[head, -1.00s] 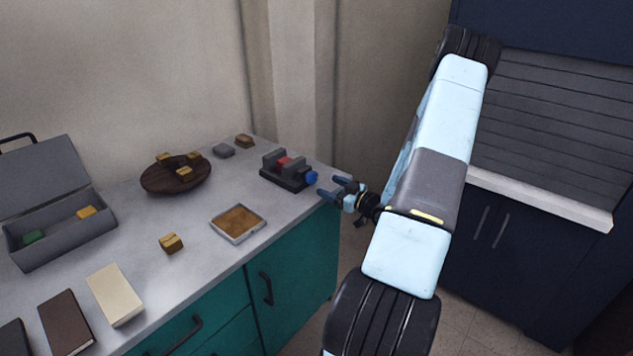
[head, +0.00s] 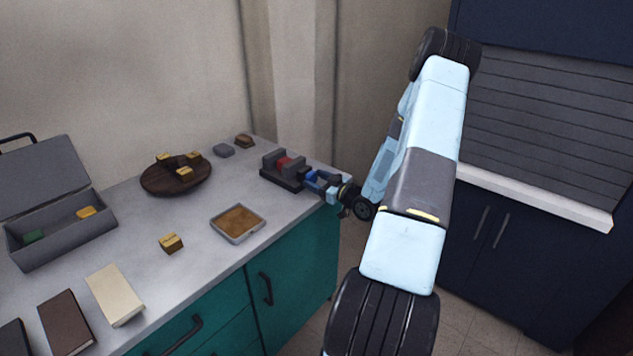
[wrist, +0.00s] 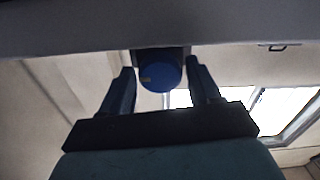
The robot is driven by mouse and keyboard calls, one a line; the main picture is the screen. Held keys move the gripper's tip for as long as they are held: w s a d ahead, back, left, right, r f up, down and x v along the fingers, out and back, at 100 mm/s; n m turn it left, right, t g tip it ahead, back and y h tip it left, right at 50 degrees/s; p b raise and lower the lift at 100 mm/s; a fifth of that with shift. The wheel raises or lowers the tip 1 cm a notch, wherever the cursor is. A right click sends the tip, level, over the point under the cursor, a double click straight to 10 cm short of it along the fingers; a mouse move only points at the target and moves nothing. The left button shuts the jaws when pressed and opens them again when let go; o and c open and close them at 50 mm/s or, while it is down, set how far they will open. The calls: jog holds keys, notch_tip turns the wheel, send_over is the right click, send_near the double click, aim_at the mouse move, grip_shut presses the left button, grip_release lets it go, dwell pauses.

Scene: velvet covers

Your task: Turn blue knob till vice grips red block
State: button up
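The dark grey vice (head: 282,177) stands near the right end of the counter, with the red block (head: 284,162) between its jaws. I cannot tell from here whether the jaws touch the block. The blue knob (head: 309,177) is on the vice's right end, partly hidden by my gripper (head: 322,180) in the head view. In the wrist view the round blue knob (wrist: 159,76) with a small yellowish mark lies between the tips of my gripper (wrist: 160,75). The fingers are open, with a visible gap on each side of the knob.
A shallow tray (head: 238,237) with a brown inside, a round wooden board (head: 150,186) with several small blocks and an open grey toolbox (head: 95,235) are on the counter. A grey block (head: 223,150) and a brown block (head: 244,140) lie behind the vice.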

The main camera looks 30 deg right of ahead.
jog(key=c, duration=0.7)
jog(key=shift+c, duration=0.2)
jog(key=shift+n, duration=0.4)
jog(key=o, duration=1)
jog(key=shift+o, duration=0.2)
jog(key=shift+s, duration=0.15)
jog(key=v, duration=1.3)
jog(key=shift+s, duration=0.3)
jog(key=shift+w+d, duration=0.1)
